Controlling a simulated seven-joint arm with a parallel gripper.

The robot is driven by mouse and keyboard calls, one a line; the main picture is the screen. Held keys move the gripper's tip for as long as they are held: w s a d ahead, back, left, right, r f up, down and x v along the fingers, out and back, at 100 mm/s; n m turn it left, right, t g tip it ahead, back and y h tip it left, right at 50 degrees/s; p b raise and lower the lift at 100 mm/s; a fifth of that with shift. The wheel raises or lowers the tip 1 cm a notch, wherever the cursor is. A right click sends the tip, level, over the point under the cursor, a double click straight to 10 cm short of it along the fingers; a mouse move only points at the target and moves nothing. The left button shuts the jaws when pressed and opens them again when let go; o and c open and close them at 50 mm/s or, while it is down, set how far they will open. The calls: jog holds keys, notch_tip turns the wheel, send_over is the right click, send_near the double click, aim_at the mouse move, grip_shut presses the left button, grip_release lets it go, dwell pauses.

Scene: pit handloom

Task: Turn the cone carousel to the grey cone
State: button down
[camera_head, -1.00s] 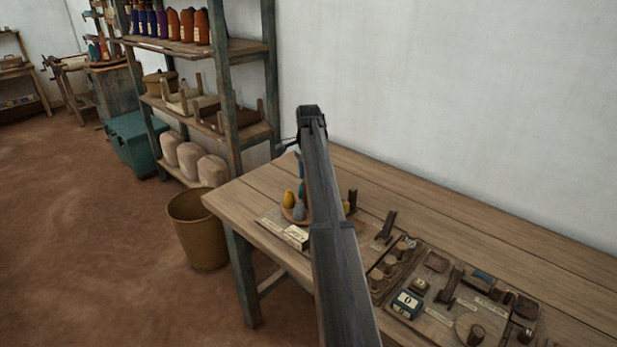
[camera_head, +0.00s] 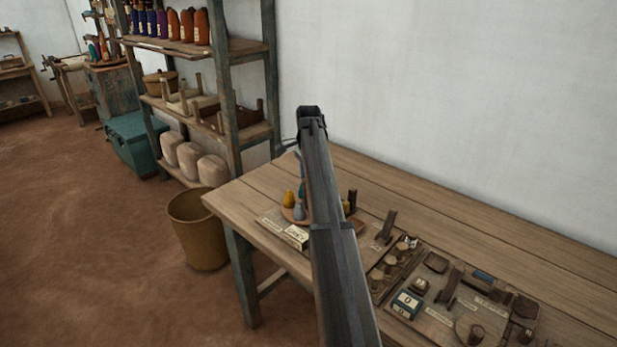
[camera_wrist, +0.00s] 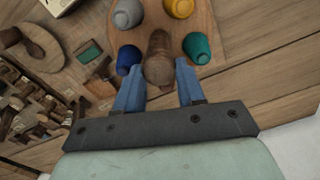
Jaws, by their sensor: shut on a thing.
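The cone carousel (camera_wrist: 156,16) is a round wooden disc on the table. In the wrist view it carries a grey cone (camera_wrist: 127,14), a yellow cone (camera_wrist: 179,9), a teal cone (camera_wrist: 197,47) and a dark blue cone (camera_wrist: 128,58). A brown wooden knob (camera_wrist: 159,48) stands up at the disc's near side, between the blue and teal cones. My gripper (camera_wrist: 159,74) is shut on this knob, one blue finger on each side. In the head view my arm hides the gripper and much of the carousel; the grey cone (camera_head: 299,211) and yellow cone (camera_head: 289,199) show left of it.
A cream labelled block (camera_head: 296,237) lies in front of the carousel. A board with several wooden parts (camera_head: 440,310) fills the table to the right. The table's back strip (camera_head: 450,210) is clear. A basket (camera_head: 197,230) and a shelf rack (camera_head: 235,110) stand left.

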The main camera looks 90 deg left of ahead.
jog(key=shift+n, duration=0.3)
jog(key=n, duration=0.6)
jog(key=shift+a, duration=0.1)
jog(key=n, duration=0.4)
jog(key=shift+s, duration=0.1)
jog(key=shift+n, duration=1.8)
jog(key=shift+s, duration=0.1)
jog(key=c, duration=0.7)
grip_release()
